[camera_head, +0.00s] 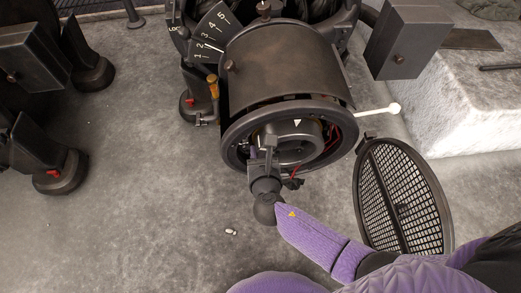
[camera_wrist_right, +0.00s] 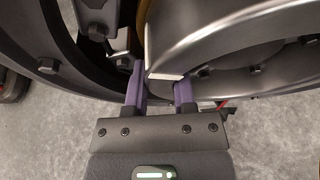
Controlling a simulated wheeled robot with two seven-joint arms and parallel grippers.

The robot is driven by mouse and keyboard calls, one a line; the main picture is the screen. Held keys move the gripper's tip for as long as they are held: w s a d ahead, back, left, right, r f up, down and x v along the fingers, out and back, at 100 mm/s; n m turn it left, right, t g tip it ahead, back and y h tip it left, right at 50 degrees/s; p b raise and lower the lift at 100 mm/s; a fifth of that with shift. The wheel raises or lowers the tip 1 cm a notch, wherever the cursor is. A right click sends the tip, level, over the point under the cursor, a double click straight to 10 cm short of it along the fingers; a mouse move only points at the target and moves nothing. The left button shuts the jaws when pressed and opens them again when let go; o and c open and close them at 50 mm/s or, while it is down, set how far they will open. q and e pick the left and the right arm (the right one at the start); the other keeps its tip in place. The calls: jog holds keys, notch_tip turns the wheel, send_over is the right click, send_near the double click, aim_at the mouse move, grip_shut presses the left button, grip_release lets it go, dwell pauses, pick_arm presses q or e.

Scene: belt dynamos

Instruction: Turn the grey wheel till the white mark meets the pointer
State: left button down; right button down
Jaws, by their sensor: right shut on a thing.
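The grey wheel (camera_head: 309,146) sits inside the round opening of a dark dynamo housing (camera_head: 283,67). A white triangle (camera_head: 297,123), which looks like the pointer, is at the top of the opening. My right gripper (camera_head: 268,148) reaches up into the lower left of the opening and is shut on the wheel's edge. In the right wrist view, the wheel (camera_wrist_right: 230,35) fills the upper right, and the two purple fingers (camera_wrist_right: 161,80) are on either side of its rim. A white strip (camera_wrist_right: 165,76), likely the mark, shows between them. My left gripper is not in view.
A round mesh cover (camera_head: 403,195) hangs open to the right of the housing. A white-tipped rod (camera_head: 380,110) sticks out at the right side. A numbered scale (camera_head: 209,38) and an orange-handled lever (camera_head: 213,87) are at the left. Bare grey floor (camera_head: 140,220) lies lower left.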

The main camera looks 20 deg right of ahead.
jog(key=shift+r, duration=0.1)
